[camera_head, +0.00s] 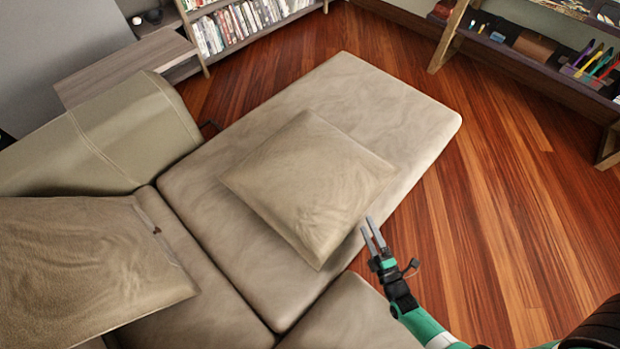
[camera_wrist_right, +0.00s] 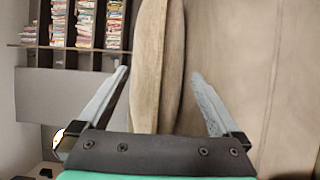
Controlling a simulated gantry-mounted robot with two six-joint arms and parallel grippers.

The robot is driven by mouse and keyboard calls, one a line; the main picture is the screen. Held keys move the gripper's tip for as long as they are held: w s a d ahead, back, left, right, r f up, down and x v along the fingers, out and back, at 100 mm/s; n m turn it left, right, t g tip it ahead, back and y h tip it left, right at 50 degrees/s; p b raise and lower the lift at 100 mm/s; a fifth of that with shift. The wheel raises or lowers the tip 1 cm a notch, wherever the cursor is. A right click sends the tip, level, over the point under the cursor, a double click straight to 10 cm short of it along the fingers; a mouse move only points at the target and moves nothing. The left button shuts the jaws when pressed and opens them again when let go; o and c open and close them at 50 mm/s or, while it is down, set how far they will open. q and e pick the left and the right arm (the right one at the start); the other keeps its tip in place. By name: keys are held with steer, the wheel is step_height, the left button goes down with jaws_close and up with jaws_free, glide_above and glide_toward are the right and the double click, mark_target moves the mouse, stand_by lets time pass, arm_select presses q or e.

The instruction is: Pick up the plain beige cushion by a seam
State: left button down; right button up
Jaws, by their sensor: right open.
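A plain beige cushion (camera_head: 308,183) lies on the chaise part of the sofa. My right gripper (camera_head: 371,234) is open and empty by the cushion's lower right edge, with its fingers pointing toward it. In the right wrist view the cushion (camera_wrist_right: 151,62) shows edge-on, with a seam line running along it. It lies between the lines of the two open fingers of the right gripper (camera_wrist_right: 160,74). I cannot tell whether the fingers touch it. My left gripper is not in view.
The beige sofa (camera_head: 230,250) fills the middle. A second beige cushion (camera_head: 85,265) lies at the left, below the armrest (camera_head: 95,140). Bookshelves stand at the back, and a dark shelf (camera_head: 540,70) stands at the right. The wooden floor (camera_head: 490,200) to the right is clear.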

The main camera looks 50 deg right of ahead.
mark_target(359, 204)
steer(key=x, duration=0.3)
steer(key=shift+w+d, duration=0.15)
steer(key=shift+w, duration=0.25)
steer(key=shift+w+d+b, duration=0.15)
steer(key=shift+b, duration=0.25)
steer(key=b+x, duration=0.1)
steer(key=x, duration=0.3)
steer(key=shift+d+r, duration=0.1)
steer(key=shift+d, duration=0.15)
steer(key=shift+w+d, duration=0.1)
steer(key=shift+w, duration=0.15)
steer(key=shift+s, duration=0.1)
